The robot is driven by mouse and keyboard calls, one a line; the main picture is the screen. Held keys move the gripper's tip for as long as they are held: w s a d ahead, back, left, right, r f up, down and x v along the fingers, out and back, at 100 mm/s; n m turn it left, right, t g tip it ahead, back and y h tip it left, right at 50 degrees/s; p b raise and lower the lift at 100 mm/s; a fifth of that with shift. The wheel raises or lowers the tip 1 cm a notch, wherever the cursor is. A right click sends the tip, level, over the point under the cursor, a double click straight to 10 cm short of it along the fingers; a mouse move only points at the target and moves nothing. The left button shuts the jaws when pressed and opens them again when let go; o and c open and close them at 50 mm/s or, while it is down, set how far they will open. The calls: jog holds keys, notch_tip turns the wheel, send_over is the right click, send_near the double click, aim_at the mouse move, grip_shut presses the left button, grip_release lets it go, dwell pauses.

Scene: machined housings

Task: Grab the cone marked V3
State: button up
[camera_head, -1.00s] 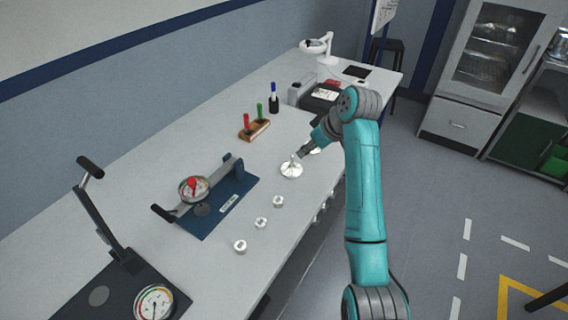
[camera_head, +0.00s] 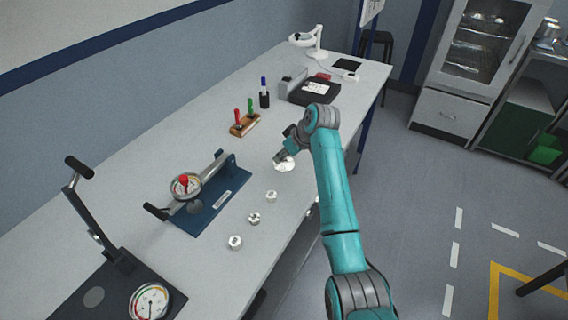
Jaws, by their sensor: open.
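My gripper (camera_head: 281,158) is above the far end of the row of small metal parts on the bench, at a white or silvery round part (camera_head: 284,164). The arm partly hides that part, and I cannot tell whether the gripper touches it. Three small silvery pieces stand in a line toward the front: one (camera_head: 271,197), one (camera_head: 254,218) and one (camera_head: 235,242). Their markings are too small to read, so I cannot tell which thing is the cone marked V3.
A blue fixture (camera_head: 215,208) with a dial gauge (camera_head: 186,185) stands left of the pieces. A wooden block (camera_head: 245,125) holds red and green handles. A dark base with a lever (camera_head: 100,285) is at front left. A black case (camera_head: 314,92) lies farther back.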

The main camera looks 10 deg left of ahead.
grip_shut()
jog(key=shift+r, duration=0.1)
